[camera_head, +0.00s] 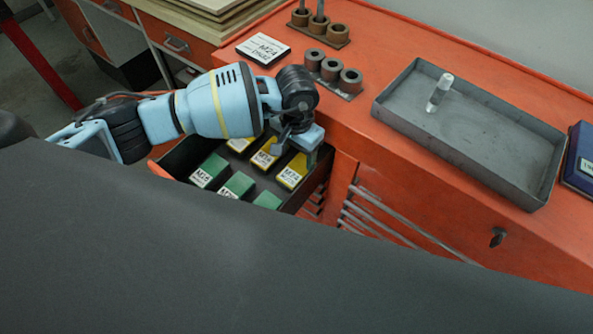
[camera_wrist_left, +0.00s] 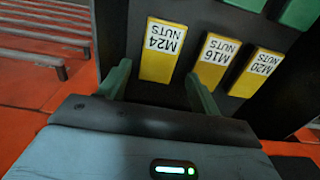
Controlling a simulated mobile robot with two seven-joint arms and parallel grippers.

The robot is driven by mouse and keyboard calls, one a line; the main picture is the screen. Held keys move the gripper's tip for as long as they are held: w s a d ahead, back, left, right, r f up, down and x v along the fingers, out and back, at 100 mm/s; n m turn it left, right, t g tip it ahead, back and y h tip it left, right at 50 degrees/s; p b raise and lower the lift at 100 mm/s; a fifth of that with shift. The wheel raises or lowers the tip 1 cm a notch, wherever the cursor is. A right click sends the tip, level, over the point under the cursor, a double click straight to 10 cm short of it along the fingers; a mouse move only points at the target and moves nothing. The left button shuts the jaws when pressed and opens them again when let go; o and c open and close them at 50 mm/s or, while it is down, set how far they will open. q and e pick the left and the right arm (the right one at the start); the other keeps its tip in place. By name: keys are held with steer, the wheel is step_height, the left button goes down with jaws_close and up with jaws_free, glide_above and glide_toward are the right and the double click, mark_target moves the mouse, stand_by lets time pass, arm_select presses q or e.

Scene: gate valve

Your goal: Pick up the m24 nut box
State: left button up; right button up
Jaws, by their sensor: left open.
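The yellow M24 nut box (camera_head: 291,173) lies in an open drawer (camera_head: 180,160) at the right end of a row of yellow boxes. It shows in the left wrist view (camera_wrist_left: 159,65) with its M24 NUTS label upside down. My left gripper (camera_head: 293,150) is above the drawer's edge near this box. In the left wrist view my left gripper (camera_wrist_left: 160,90) is open, its green fingers spread on either side of the box's near end. Nothing is held. The arm hides part of the drawer in the head view. My right gripper is not in view.
Yellow M16 (camera_wrist_left: 214,62) and M20 (camera_wrist_left: 257,72) nut boxes lie beside the M24 box. Green boxes (camera_head: 209,172) fill another row.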

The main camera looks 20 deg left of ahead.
mark_target(297, 169)
arm_select(q)
steer(key=shift+f, duration=3.15)
steer(key=shift+c, duration=0.4)
steer(key=c, duration=1)
